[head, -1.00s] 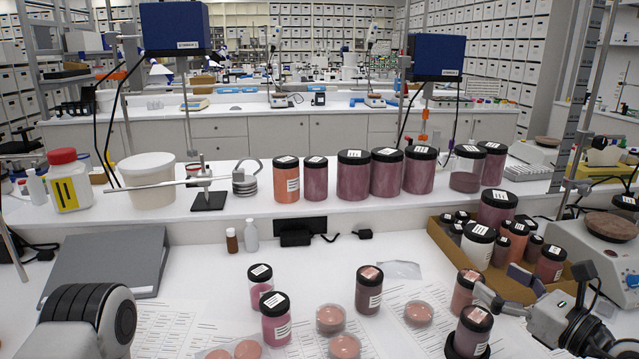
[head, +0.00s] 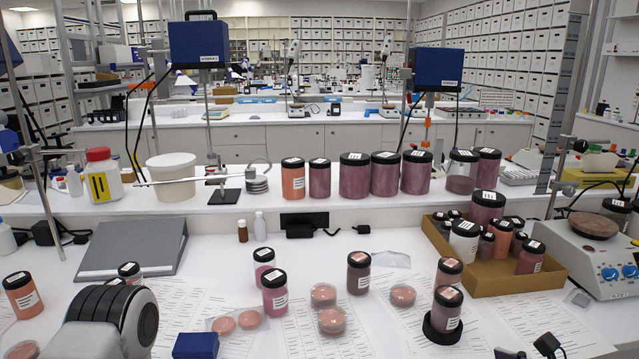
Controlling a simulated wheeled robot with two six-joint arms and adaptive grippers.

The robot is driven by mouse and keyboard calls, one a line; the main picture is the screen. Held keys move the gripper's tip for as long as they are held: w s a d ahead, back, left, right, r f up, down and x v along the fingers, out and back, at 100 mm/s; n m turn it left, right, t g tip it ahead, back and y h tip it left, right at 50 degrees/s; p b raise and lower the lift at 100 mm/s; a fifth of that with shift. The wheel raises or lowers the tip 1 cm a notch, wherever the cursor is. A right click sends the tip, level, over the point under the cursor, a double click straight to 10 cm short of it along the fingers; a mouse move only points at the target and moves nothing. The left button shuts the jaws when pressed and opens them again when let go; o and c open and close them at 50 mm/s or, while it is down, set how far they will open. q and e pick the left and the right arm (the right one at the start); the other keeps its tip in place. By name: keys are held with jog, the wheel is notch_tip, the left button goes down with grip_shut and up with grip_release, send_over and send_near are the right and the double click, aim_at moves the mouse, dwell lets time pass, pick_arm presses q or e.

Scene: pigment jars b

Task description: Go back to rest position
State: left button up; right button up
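My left arm shows as a thick black-and-white link (head: 115,320) at the lower left; its gripper is out of view. At the bottom right edge, small dark parts of my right gripper (head: 530,351) show; most of it is cut off, so whether it is open is unclear. It seems to hold no jar. Closest to it, a pink jar with a black lid (head: 447,309) stands upright in a black round holder (head: 441,335). Another jar (head: 448,273) stands just behind it.
Pink jars (head: 275,296) and round dishes (head: 331,321) stand mid-table on papers. A grey binder (head: 135,250), an orange jar (head: 22,296) and a blue block (head: 195,346) are left.

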jog(key=s+a+f+n+g, duration=0.4)
jog(key=s+f+n+g, duration=0.25)
jog(key=s+f, duration=0.4)
jog(key=s+a+f+n+g, duration=0.45)
jog(key=s+f+g, duration=0.35)
jog(key=s, duration=0.4)
jog(key=s+d+f+n+g+h, duration=0.1)
jog(key=s+d+f+n+h, duration=0.25)
jog(key=s+n, duration=0.25)
jog(key=s+d+f+n+g+h, duration=0.2)
jog(key=s+d+f+n+h, duration=0.1)
jog(key=s+n+h, duration=0.3)
jog(key=w+a+f+n+t+y, duration=0.2)
jog(key=w+n+t, duration=0.3)
jog(key=w, duration=0.4)
jog(key=shift+a+f+t, duration=0.2)
jog(key=shift+f+t, duration=0.15)
jog(key=shift+t, duration=0.2)
